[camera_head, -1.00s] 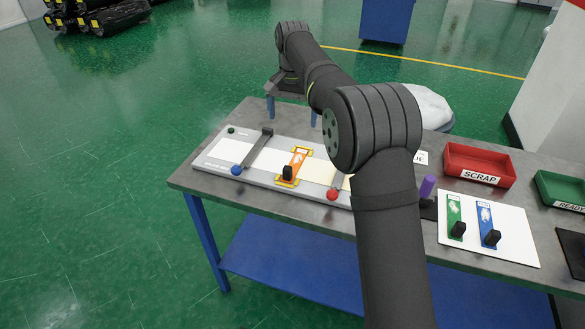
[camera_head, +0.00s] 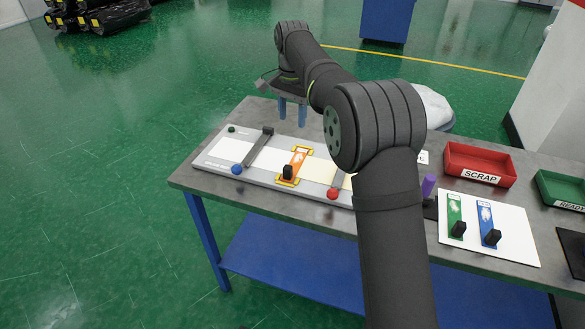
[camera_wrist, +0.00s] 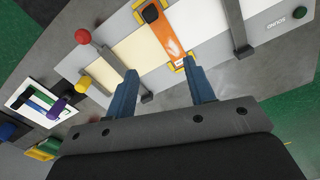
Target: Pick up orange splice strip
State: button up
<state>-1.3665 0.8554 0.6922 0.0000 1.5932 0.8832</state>
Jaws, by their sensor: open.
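The orange splice strip (camera_head: 298,161) lies on the white splice board (camera_head: 215,163), within a yellow-marked spot, with a black grip block (camera_head: 288,173) at its near end. In the wrist view the strip (camera_wrist: 170,40) runs up and left from near the fingertips, with its black block (camera_wrist: 151,13) at the far end. My gripper (camera_head: 292,121) is above the back of the board, beyond the strip. In the wrist view my gripper (camera_wrist: 160,72) has its two blue fingers apart with nothing between them. The strip is not touched.
Dark clamp bars (camera_head: 255,148) cross the board beside the strip, with a blue knob (camera_head: 237,169) and a red knob (camera_head: 333,193). To the right are a white card with green (camera_head: 455,215) and blue strips (camera_head: 487,222), a purple post (camera_head: 428,186) and a red SCRAP tray (camera_head: 478,161).

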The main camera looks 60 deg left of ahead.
aim_at(288, 167)
jog(key=d+f+m, duration=0.1)
jog(key=f+m, duration=0.3)
jog(key=m, duration=0.1)
jog(key=s+d+f+m, duration=0.1)
jog(key=f+m, duration=0.3)
jog(key=s+f+m, duration=0.1)
jog(key=f+m, duration=0.3)
jog(key=m, duration=0.1)
jog(key=shift+s+d+m, duration=0.1)
jog(key=shift+d+m, duration=0.2)
jog(key=shift+d, duration=0.1)
jog(key=shift+s+a+f, duration=0.1)
jog(key=shift+s+f, duration=0.05)
jog(key=shift+f, duration=1.25)
jog(key=shift+s+f, duration=0.1)
jog(key=shift+f, duration=1.25)
grip_shut()
